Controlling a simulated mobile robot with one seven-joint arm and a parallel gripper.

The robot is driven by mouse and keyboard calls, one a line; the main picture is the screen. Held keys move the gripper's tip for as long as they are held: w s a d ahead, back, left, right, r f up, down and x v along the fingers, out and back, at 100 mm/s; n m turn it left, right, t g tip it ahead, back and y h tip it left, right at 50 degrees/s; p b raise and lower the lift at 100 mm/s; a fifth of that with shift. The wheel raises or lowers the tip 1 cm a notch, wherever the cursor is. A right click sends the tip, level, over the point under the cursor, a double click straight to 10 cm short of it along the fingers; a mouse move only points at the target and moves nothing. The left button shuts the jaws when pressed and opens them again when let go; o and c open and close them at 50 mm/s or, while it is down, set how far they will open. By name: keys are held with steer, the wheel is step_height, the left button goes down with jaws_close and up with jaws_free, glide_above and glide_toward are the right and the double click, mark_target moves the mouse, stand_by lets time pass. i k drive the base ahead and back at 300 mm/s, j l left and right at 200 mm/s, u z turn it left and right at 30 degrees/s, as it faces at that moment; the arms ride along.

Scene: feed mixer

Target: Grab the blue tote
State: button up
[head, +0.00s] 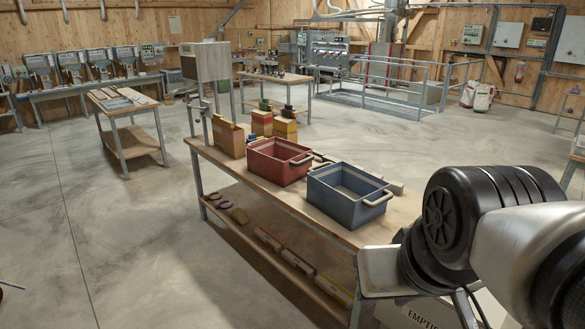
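The blue tote (345,207) is an open box with a light handle on its right side. It stands upright on the near part of a wooden workbench (229,164), and its inside looks empty from here. My arm fills the lower right of the head view, to the right of the tote and apart from it in the picture. My gripper itself is not in view, so its fingers and anything in them cannot be seen.
A red tote (277,168) stands close to the left of the blue one. Cartons (229,140) and stacked boxes (285,130) are farther back on the bench. The lower shelf (262,243) holds several items. Open concrete floor lies left of the bench.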

mark_target(353, 196)
steer(key=i+j+z, duration=0.1)
steer(key=z, duration=0.3)
steer(key=i+j+z, duration=0.2)
steer(key=z, duration=0.2)
steer(key=i+j+z, duration=0.2)
steer(key=z, duration=0.15)
steer(key=i+j+z, duration=0.15)
steer(key=j, duration=0.2)
steer(key=i+j+z, duration=0.1)
steer(key=j, duration=0.25)
steer(key=i+j+z, duration=0.15)
steer(key=j, duration=0.25)
steer(key=i+j, duration=0.15)
steer(key=j, duration=0.25)
steer(key=i+j, duration=0.15)
steer(key=j, duration=0.25)
steer(key=i+j, duration=0.15)
steer(key=j, duration=0.25)
steer(key=i+j, duration=0.15)
steer(key=j, duration=0.25)
steer(key=i+j+z, duration=0.1)
steer(key=j, duration=0.3)
steer(key=i, duration=0.05)
